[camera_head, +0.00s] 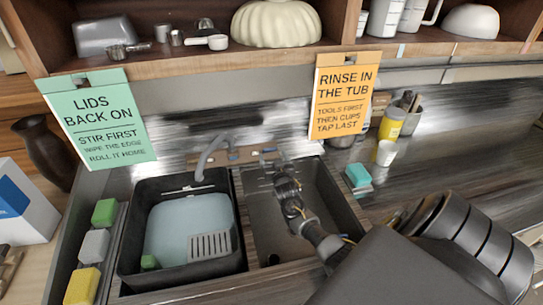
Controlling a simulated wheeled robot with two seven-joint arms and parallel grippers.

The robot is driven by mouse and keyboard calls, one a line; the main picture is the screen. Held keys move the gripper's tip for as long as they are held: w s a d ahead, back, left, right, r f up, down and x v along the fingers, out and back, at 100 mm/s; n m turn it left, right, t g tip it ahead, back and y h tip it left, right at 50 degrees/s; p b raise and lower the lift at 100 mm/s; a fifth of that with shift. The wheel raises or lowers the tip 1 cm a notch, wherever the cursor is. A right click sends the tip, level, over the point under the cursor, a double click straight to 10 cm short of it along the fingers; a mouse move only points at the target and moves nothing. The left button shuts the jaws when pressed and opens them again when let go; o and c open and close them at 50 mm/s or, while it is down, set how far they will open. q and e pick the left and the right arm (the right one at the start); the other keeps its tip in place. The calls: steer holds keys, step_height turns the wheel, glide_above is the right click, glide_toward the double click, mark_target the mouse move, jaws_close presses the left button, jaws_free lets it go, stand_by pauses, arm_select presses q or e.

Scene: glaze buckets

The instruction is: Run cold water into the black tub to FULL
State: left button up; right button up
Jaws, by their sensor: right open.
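The black tub (128,240) stands in the left sink basin. Pale blue water (188,222) lies in it, its surface below the rim. A grey slotted piece (209,246) and a small green block (150,262) are in the tub. The grey curved tap (207,158) has its spout over the tub's back edge; I cannot make out a stream. My right gripper (281,172) is open over the back of the empty right basin (262,222), right of the tap. Its fingertips are small and dark, close to the back ledge. My left gripper is out of view.
Green (105,212), grey (94,245) and yellow (82,286) sponges line the left side. A green sign (100,118) and an orange sign (343,95) hang from the shelf. A yellow container (392,122) and cup (386,153) stand on the right counter.

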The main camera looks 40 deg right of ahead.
mark_target(270, 149)
steer(key=x, duration=0.1)
steer(key=b+x, duration=0.1)
steer(key=shift+w+d+f, duration=0.15)
steer(key=shift+w+f, duration=0.1)
steer(key=shift+w, duration=0.15)
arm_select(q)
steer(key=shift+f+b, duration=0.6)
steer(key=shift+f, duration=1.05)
arm_select(e)
steer(key=shift+w+d+r, duration=0.3)
steer(key=shift+w+d, duration=0.05)
steer(key=shift+w, duration=0.25)
steer(key=shift+c, duration=0.2)
steer(key=c, duration=0.9)
